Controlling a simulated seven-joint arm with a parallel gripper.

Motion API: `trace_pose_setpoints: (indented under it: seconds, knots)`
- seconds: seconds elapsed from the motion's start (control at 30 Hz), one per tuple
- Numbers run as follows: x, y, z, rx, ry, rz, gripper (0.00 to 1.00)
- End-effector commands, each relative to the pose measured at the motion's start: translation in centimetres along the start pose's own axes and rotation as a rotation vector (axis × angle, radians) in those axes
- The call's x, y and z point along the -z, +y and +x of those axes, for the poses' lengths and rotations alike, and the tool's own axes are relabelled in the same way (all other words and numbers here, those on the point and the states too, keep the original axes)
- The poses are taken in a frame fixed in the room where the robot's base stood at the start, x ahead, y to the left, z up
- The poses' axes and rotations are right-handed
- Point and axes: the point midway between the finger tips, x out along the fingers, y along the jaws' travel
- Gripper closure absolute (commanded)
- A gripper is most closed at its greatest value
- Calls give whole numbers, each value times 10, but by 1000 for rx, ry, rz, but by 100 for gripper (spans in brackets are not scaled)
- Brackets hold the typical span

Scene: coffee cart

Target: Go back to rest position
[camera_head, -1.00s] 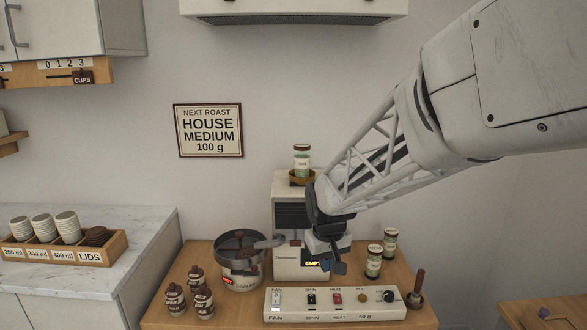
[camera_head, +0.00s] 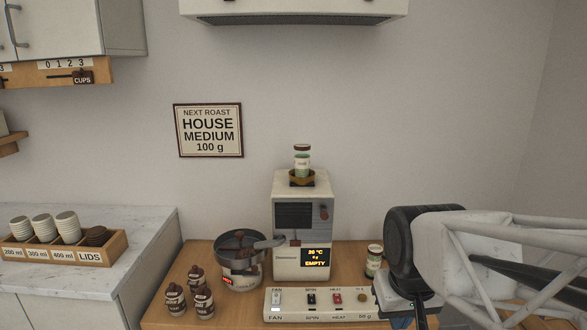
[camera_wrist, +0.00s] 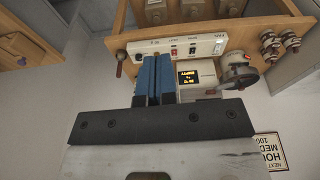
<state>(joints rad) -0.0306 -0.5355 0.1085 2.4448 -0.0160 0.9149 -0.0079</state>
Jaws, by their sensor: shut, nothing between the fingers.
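My gripper (camera_wrist: 155,78) is shut and empty; in the wrist view its two blue fingers lie side by side. In the head view my gripper (camera_head: 410,318) is at the lower right, in front of the right end of the switch panel, with the fingers partly cut off by the bottom edge. The roaster machine (camera_head: 285,225) stands at the back of the wooden table, its display reading EMPTY. A jar (camera_head: 302,160) stands in a dish on top of it. My arm hides the right part of the table.
The switch panel (camera_head: 290,310) lies along the table's front. A metal pan (camera_head: 240,278) stands left of the roaster, with brown-lidded jars (camera_head: 203,302) nearby. A green-labelled jar (camera_head: 373,260) stands just left of my wrist. A cup tray (camera_head: 105,250) is on the left counter.

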Motion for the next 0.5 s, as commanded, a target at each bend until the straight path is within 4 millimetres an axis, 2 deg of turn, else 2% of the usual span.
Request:
trace_pose_setpoints:
  seconds: [0.1,0.2,0.33,0.5]
  knots:
    - [-25,5,-5,-2,11,29,100]
    - [-40,7,-6,-3,17,47,100]
    - [-52,9,-8,-4,22,61,100]
    - [-58,10,-8,-4,23,67,100]
